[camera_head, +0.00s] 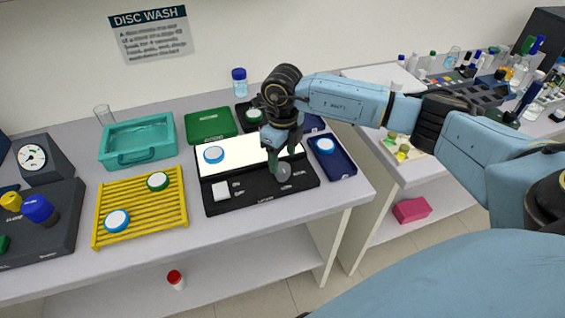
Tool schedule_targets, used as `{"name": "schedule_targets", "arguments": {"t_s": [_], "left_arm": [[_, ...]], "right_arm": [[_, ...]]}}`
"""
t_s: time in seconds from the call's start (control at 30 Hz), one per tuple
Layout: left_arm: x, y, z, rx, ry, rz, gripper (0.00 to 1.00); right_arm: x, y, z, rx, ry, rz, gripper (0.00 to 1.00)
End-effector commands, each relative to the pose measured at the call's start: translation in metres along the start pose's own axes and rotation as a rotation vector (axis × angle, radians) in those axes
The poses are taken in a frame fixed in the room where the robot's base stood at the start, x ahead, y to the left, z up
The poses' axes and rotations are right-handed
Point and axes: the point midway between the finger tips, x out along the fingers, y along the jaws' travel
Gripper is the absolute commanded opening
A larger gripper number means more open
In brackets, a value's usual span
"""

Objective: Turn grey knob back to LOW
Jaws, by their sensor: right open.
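The grey knob (283,171) sits on the right part of the black panel (260,195) of the light box, in the middle of the table. My right gripper (284,158) reaches down from above, with its fingertips at the knob and its jaws open. The fingers partly cover the knob, and I cannot read which setting it points to. A white square button (221,191) is on the left of the panel. The lit white plate (240,153) behind the panel bears a blue-rimmed white disc (214,154). My left gripper is not in view.
A yellow rack (97,238) with two discs stands to the left, with a teal tray (137,160) and green tray (211,124) behind. A dark blue tray (342,165) with a disc stands close on the right. The front table strip is clear.

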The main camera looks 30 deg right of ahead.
Motion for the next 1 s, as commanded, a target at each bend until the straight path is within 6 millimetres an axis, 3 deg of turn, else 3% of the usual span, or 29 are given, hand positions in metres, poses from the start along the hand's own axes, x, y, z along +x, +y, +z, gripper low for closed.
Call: {"name": "schedule_targets", "arguments": {"t_s": [0.2, 0.43, 0.6, 1.0], "left_arm": [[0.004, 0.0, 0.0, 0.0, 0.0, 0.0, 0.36], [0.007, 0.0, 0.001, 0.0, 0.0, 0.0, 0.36], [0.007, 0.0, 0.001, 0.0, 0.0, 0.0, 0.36], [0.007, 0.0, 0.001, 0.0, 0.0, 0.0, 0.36]], "right_arm": [[-0.052, -0.001, 0.001, 0.0, -0.006, -0.002, 0.61], [-0.088, 0.0, 0.001, 0.0, -0.003, 0.0, 0.61], [-0.098, 0.0, 0.0, 0.0, -0.001, 0.0, 0.61], [-0.098, 0.0, 0.0, 0.001, -0.001, 0.0, 0.61]]}}
